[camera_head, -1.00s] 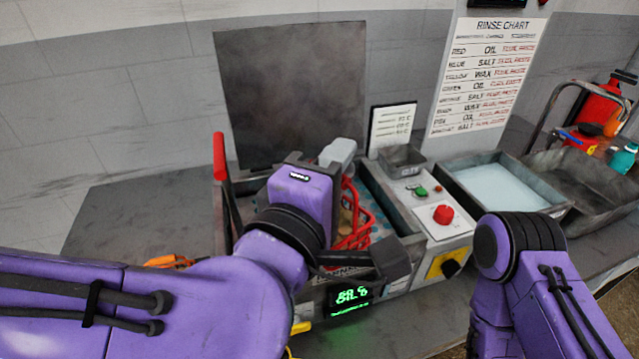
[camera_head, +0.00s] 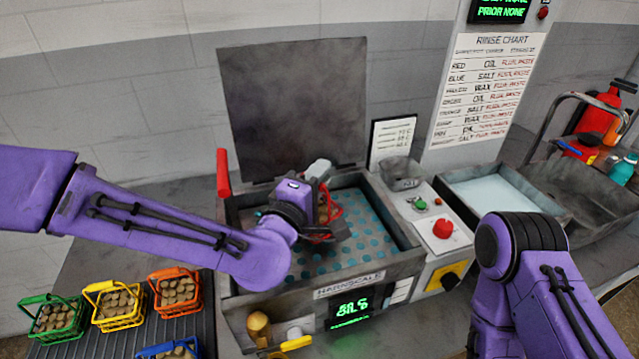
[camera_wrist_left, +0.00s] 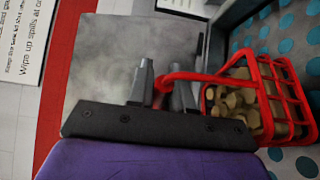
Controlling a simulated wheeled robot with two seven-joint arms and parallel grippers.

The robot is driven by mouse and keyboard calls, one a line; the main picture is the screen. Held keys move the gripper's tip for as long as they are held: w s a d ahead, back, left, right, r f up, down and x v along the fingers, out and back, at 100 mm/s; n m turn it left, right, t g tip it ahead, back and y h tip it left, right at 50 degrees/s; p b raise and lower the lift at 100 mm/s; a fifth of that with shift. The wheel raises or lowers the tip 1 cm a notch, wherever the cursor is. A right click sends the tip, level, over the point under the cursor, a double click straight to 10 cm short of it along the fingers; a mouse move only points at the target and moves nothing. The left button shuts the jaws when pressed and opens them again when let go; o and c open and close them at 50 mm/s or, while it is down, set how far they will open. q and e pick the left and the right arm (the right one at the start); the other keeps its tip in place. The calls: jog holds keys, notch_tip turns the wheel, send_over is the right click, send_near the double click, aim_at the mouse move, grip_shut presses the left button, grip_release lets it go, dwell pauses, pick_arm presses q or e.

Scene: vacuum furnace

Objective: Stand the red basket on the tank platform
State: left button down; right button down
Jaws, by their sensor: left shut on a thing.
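The red basket (camera_head: 332,207) is a wire basket filled with tan round pieces. In the left wrist view the basket (camera_wrist_left: 268,98) hangs by its handle from my left gripper (camera_wrist_left: 165,95), whose jaws are shut on that handle. In the head view my left gripper (camera_head: 318,185) is over the open tank, and my arm partly hides the basket. The tank platform (camera_head: 375,240) is a grey plate with teal dots inside the tank. I cannot tell whether the basket touches it. My right arm shows at the right, but its gripper is out of view.
The tank's lid (camera_head: 292,105) stands open behind, with a red handle (camera_head: 223,172) at its left. Green (camera_head: 55,317), yellow (camera_head: 114,305), orange (camera_head: 177,292) and blue (camera_head: 170,349) baskets stand on a ribbed mat. A control panel (camera_head: 432,222) and a basin (camera_head: 500,192) are right of the tank.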

pick_arm(q)
notch_tip(320, 180, down, 2)
jog(key=shift+f, duration=0.1)
jog(key=shift+w+d+f, duration=0.1)
jog(key=shift+w, duration=0.1)
jog(key=shift+s+f, duration=0.15)
jog(key=shift+s, duration=0.05)
jog(key=c, duration=1)
grip_release()
